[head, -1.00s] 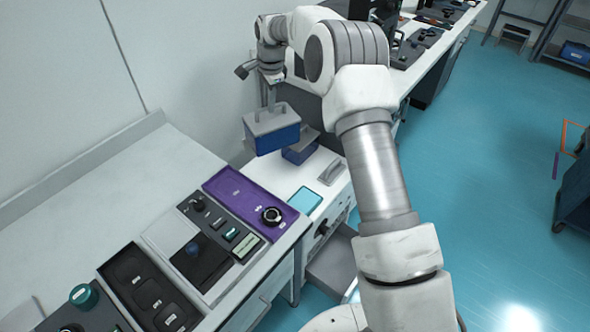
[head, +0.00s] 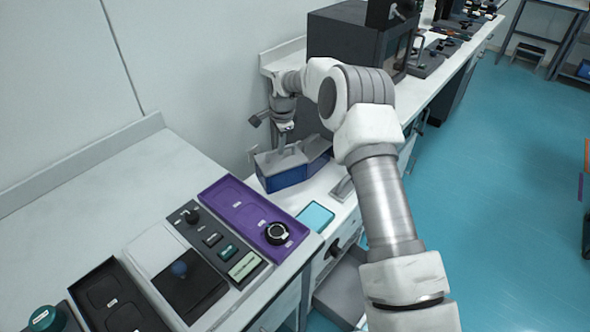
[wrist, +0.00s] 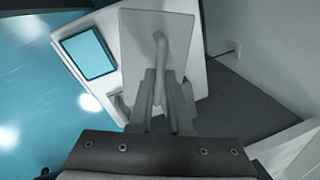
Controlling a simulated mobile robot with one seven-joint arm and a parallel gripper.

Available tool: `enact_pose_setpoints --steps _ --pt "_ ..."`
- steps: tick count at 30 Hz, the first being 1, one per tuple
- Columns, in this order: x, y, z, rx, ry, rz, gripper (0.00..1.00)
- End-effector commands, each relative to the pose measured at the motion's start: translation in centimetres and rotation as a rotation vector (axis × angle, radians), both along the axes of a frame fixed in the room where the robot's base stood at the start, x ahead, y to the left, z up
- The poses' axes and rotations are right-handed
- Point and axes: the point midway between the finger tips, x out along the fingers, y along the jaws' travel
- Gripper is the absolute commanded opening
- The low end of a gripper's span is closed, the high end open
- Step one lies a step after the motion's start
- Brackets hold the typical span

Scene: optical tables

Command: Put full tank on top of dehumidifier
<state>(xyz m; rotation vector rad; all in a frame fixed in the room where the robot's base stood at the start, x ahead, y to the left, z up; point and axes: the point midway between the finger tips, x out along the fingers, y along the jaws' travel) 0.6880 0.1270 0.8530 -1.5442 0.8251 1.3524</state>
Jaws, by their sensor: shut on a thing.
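The tank in my gripper is a blue box (head: 286,178) with a grey lid and a raised handle. My gripper (head: 284,147) is shut on its handle, pointing down from above. The wrist view shows the grey lid (wrist: 140,25) and the handle between the fingers (wrist: 161,95). The dehumidifier (head: 330,187) is a white cabinet with a cyan panel (head: 315,216) on its top. The held tank is low over the back left of that top; whether it touches is unclear. A second blue tank with a grey lid (head: 317,150) stands just behind it, partly hidden.
A purple tray (head: 240,205) with a black knob and several dark control panels lie on the near bench (head: 95,210). A grey open drawer (head: 345,290) sticks out below the white cabinet. A dark boxy machine (head: 345,38) stands on the far bench. The wall is close on the left.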

Motion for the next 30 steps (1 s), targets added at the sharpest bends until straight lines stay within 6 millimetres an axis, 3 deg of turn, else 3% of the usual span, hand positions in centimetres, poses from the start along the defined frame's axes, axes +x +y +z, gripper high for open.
enact_pose_setpoints --steps 9,21,30 --pt "0.1 0.1 -4.6 0.003 -0.003 -0.001 0.00" --pt "0.1 0.0 -8.5 0.002 -0.004 -0.002 0.00" --pt "0.2 0.0 -9.0 0.002 -0.005 -0.001 0.00"
